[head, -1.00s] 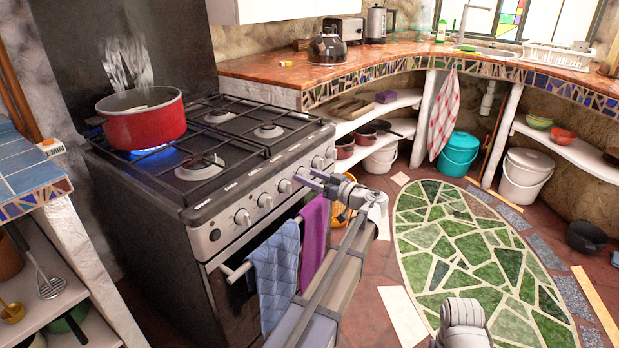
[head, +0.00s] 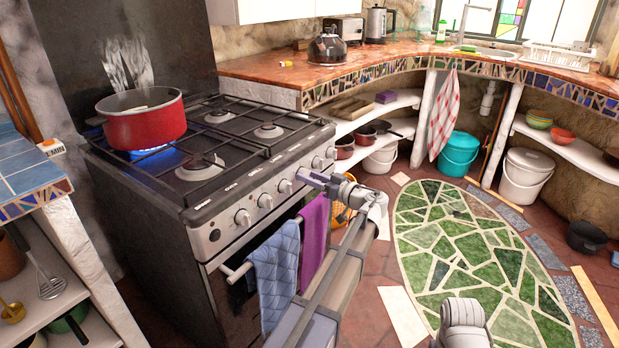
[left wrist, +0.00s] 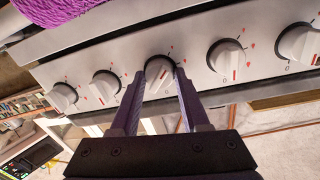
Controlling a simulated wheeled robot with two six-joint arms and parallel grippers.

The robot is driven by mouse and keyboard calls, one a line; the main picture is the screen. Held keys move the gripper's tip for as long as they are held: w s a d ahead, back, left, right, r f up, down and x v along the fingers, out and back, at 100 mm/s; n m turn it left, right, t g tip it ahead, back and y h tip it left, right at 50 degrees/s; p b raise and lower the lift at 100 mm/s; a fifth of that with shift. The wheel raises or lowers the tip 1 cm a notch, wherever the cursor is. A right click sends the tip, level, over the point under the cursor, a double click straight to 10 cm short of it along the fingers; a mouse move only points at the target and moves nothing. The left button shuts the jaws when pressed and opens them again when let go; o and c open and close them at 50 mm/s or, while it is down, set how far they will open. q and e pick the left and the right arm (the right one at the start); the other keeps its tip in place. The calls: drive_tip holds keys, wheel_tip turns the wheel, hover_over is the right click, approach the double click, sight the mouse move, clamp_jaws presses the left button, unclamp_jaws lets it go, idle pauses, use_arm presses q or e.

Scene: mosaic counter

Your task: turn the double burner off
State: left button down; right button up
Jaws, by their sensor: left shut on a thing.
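The gas stove (head: 205,215) has a row of white-grey knobs along its front panel. A blue flame (head: 150,155) burns under the red pot (head: 145,125) at the stove's left side. My left gripper (head: 306,176) is at the panel, shut on the fourth knob from the left. In the left wrist view, the two fingers (left wrist: 160,85) stand on either side of this knob (left wrist: 160,68), whose pointer I cannot read clearly. Other knobs (left wrist: 226,55) sit on both sides of it, clear of the fingers. My right gripper is not in view.
A blue towel (head: 273,275) and a purple towel (head: 314,240) hang on the oven rail (head: 236,272) below the knobs. A blue-tiled counter (head: 28,175) stands left of the stove. The green mosaic floor (head: 470,250) at right is clear.

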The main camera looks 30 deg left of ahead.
use_arm(q)
drive_tip(key=m+g, duration=0.1)
drive_tip(key=m, duration=1.1)
drive_tip(key=m+g, duration=0.1)
drive_tip(key=m, duration=1.2)
drive_tip(key=shift+w+f+m+p, duration=0.1)
drive_tip(key=shift+w+m+p, duration=0.05)
drive_tip(key=shift+m+p, duration=0.2)
idle(0.3)
drive_tip(key=shift+c, duration=1.9)
unclamp_jaws()
drive_tip(key=shift+d, duration=0.15)
drive_tip(key=d, duration=0.7)
drive_tip(key=shift+d+r, duration=0.2)
drive_tip(key=shift+d, duration=0.1)
